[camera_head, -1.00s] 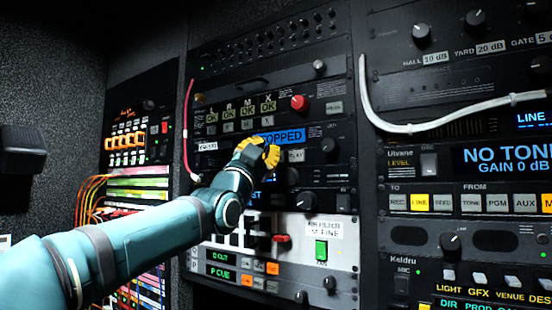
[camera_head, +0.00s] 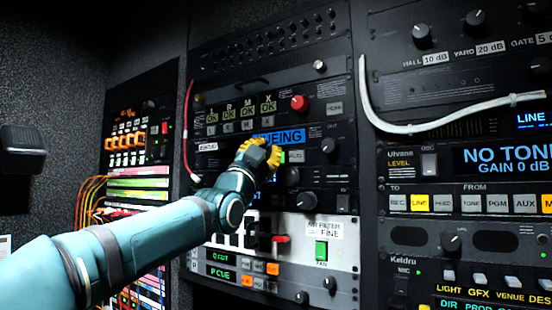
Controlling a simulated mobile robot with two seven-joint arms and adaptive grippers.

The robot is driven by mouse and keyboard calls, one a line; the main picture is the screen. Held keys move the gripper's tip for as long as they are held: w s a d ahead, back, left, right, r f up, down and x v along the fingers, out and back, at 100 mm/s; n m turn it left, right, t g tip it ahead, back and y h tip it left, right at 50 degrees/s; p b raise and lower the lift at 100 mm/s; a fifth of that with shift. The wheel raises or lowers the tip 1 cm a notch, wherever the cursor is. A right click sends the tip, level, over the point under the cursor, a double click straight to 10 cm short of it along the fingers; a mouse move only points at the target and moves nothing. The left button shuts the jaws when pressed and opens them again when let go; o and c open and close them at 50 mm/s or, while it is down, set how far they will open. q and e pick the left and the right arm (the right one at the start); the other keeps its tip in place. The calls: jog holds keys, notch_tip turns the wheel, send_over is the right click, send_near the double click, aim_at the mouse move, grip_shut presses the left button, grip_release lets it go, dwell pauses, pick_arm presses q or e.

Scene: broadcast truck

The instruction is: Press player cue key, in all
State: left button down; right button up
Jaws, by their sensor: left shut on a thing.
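The player unit (camera_head: 328,168) is in the black rack in the middle of the head view. My left gripper (camera_head: 262,158), with yellow fingertips, is at the front of the player, below the display. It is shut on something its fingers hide. The cue key cannot be made out; the hand covers that part of the panel. My right gripper is not in view.
A red knob (camera_head: 299,103) and labelled keys sit above the display. A red cable (camera_head: 187,130) hangs left of the player, and a white cable (camera_head: 440,124) loops across the right rack. Below is a white panel with a green fan switch (camera_head: 321,251).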

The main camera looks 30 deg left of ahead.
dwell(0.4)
pick_arm(q)
jog(key=shift+s+f+b, duration=0.15)
jog(key=shift+s+b, duration=0.25)
jog(key=shift+b, duration=0.1)
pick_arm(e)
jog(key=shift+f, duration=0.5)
pick_arm(q)
jog(key=shift+s, duration=0.3)
pick_arm(e)
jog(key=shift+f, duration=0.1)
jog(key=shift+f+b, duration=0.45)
jog(key=shift+b, duration=0.05)
pick_arm(q)
jog(key=shift+s+a+b, duration=0.15)
jog(key=shift+s+b, duration=0.35)
jog(key=shift+s, duration=0.75)
jog(key=shift+s+a+b, duration=0.1)
jog(key=shift+s+b, duration=0.35)
jog(key=shift+s, duration=0.75)
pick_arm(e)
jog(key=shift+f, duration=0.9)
